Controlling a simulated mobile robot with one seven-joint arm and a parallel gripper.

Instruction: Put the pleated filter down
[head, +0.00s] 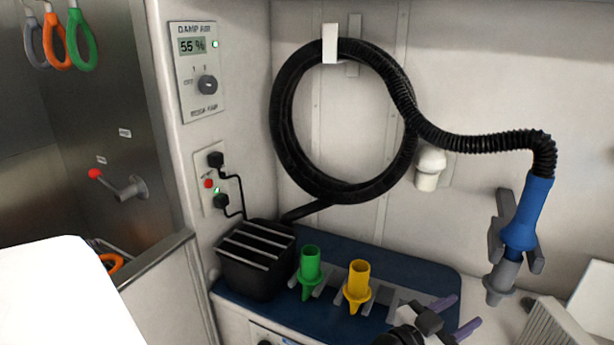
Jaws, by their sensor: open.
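A pale ridged block, which looks like the pleated filter (549,326), is at the bottom right of the head view, cut off by the frame edge. What it rests on cannot be made out. My gripper (458,315) is at the bottom, left of the filter, with its two purple-tipped fingers spread apart. Nothing shows between the fingers. A gap separates them from the filter in the picture.
A blue nozzle (528,213) on a black hose (285,125) hangs in a wall holder above the filter. Green (310,266) and yellow (358,281) nozzles and a black slotted box (256,262) stand on a blue-topped counter (418,272).

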